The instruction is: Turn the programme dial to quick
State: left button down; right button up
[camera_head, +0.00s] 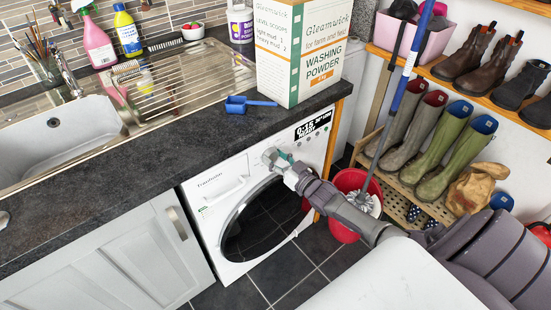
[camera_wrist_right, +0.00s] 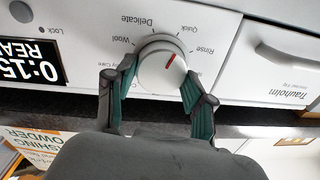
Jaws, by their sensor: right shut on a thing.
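The programme dial (camera_wrist_right: 162,68) is a round white knob on the front panel of the white washing machine (camera_head: 222,197). In the right wrist view its red mark points roughly at the word Quick, with Rinse to the right and Delicate and Wool to the left. My right gripper (camera_wrist_right: 155,85) has its green-padded fingers shut on the dial, one at each side. In the head view my right gripper (camera_head: 275,158) covers the dial. The display (camera_head: 312,128) reads 0:15 READY. My left gripper is not in view.
A blue scoop (camera_head: 250,104) and a washing powder box (camera_head: 300,60) stand on the dark worktop (camera_head: 130,163) above the machine. A red bucket (camera_head: 346,232) with a mop is close to my right arm. Boots fill the rack (camera_head: 400,180) at right.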

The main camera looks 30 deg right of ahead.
dwell(0.3)
jog(key=o, duration=1.2)
jog(key=shift+c, duration=0.2)
jog(key=s+d, duration=0.1)
jog(key=s, duration=1.1)
jog(key=shift+d, duration=0.3)
jog(key=shift+f, duration=0.2)
